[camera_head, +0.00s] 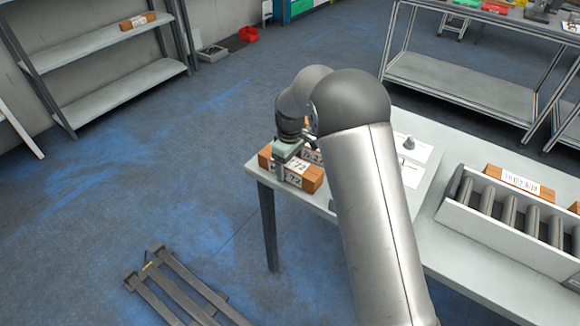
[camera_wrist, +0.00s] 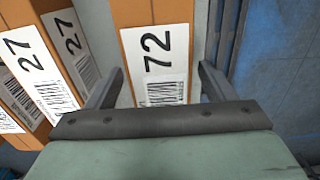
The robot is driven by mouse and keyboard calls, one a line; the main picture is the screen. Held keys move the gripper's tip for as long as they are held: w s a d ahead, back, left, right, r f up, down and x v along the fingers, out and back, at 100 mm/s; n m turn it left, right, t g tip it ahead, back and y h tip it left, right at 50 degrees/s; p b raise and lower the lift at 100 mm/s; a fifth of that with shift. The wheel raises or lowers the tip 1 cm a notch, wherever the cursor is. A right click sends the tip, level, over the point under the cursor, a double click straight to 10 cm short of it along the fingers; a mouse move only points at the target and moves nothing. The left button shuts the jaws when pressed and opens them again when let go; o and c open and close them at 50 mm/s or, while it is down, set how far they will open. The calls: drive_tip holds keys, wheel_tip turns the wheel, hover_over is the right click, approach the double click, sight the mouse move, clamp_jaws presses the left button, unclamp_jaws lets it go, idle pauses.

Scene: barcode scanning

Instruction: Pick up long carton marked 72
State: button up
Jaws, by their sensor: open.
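The long brown carton marked 72 (camera_head: 312,181) lies at the table's left end in the head view, with a white label on top. In the wrist view the carton (camera_wrist: 126,12) runs up from between my two fingers, its label with the number 72 and a barcode facing the camera. My gripper (camera_head: 284,165) is above the carton, pointing down. In the wrist view my gripper (camera_wrist: 161,82) is open, with one finger on each side of the carton and a gap on both sides. The fingertips' exact height against the carton is hard to tell.
Cartons marked 27 (camera_wrist: 30,65) stand close left of my left finger in the wrist view. The table (camera_head: 430,215) also holds a roller conveyor (camera_head: 470,225) with a brown carton (camera_head: 515,186). Blue floor shows beyond the table edge. Shelves (camera_head: 110,60) stand at the back.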

drive_tip(key=shift+f, duration=0.65)
drive_tip(key=c, duration=1.4)
drive_tip(key=shift+r, duration=0.25)
